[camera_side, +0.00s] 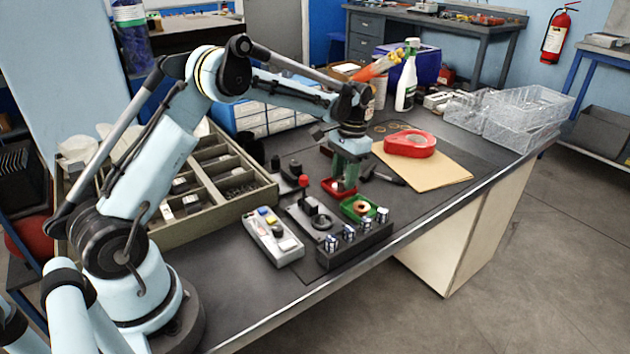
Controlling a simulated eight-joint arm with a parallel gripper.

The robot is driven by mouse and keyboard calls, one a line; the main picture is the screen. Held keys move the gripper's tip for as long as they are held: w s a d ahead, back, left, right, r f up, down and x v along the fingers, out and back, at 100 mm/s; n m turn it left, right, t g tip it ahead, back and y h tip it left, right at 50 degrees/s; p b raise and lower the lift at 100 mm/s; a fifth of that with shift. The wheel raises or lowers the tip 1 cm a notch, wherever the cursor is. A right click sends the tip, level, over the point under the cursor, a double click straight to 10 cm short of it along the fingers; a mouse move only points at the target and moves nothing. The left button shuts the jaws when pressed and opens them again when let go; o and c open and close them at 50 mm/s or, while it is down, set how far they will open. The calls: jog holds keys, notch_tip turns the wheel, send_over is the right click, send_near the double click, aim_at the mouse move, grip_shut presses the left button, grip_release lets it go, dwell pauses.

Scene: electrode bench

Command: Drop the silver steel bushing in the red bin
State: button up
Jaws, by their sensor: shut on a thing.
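My gripper (345,180) points down at the red bin (327,184), with its fingertips at or just over the bin's opening. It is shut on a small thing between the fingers. That thing is mostly hidden and too small to identify, so I cannot tell for sure that it is the silver steel bushing. I cannot make out a loose silver bushing anywhere else. Whether the fingertips are inside the bin or above it is unclear.
A green bin (373,203) holding a copper-coloured ring stands just in front. A dark block (340,255) with several shiny cylinders and a grey control box (272,240) lie nearer. A divided tray (215,210) is left; red tape (409,144) lies behind right.

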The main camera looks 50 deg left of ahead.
jog(key=o, duration=1.2)
jog(key=r, duration=0.4)
jog(key=w+r, duration=0.1)
jog(key=r, duration=0.7)
jog(key=shift+w, duration=0.25)
jog(key=shift+r, duration=0.1)
jog(key=shift+r, duration=2.45)
